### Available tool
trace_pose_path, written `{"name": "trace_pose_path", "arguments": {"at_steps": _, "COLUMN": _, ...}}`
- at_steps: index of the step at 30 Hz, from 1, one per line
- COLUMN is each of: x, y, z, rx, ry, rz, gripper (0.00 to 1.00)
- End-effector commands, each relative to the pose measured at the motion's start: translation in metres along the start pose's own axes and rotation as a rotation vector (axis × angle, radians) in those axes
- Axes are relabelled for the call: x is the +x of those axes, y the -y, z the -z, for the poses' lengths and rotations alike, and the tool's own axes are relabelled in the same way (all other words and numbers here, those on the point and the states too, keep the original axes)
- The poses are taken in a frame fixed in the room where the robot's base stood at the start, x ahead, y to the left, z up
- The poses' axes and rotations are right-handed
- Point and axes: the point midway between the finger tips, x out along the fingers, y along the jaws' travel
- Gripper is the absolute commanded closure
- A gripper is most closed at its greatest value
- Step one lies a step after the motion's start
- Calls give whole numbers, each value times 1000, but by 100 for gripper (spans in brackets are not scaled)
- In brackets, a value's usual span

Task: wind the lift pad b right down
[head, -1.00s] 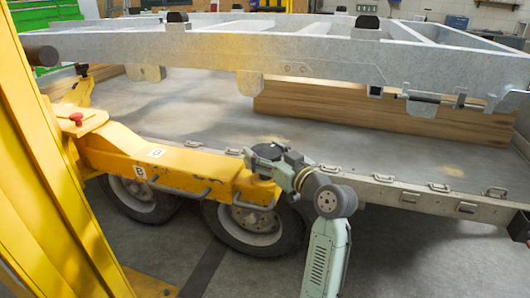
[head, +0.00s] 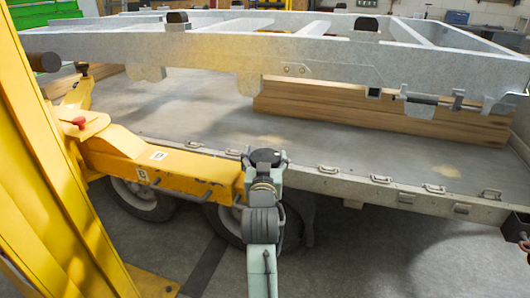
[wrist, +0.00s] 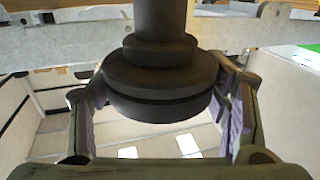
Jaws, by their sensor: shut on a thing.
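Lift pad b is the dark round stepped pad (wrist: 160,75) between my fingers in the wrist view, with a thick stem running up out of frame. My gripper (wrist: 158,98) is shut on the pad's rim, one finger on each side. In the head view the dark pad top (head: 265,155) shows at the end of the yellow lift arm (head: 190,172), and my gripper (head: 265,166) is around it. The arm carries a small label that looks like a B. My wrist hides the pad's lower part. The pad is well below the grey trailer frame (head: 200,50).
A yellow lift post (head: 50,170) stands at the left, with a red knob (head: 79,121) near it. The flatbed edge (head: 340,182) with metal latches runs just behind my gripper. Wheels (head: 140,200) sit under the yellow arm. Floor at the right front is clear.

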Motion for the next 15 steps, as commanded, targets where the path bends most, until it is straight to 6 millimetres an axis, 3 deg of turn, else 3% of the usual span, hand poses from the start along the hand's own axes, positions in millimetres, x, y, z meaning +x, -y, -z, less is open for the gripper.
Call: {"name": "trace_pose_path", "arguments": {"at_steps": 15, "x": 1, "y": 3, "z": -1, "rx": 4, "ry": -7, "rz": -445, "gripper": 59}}
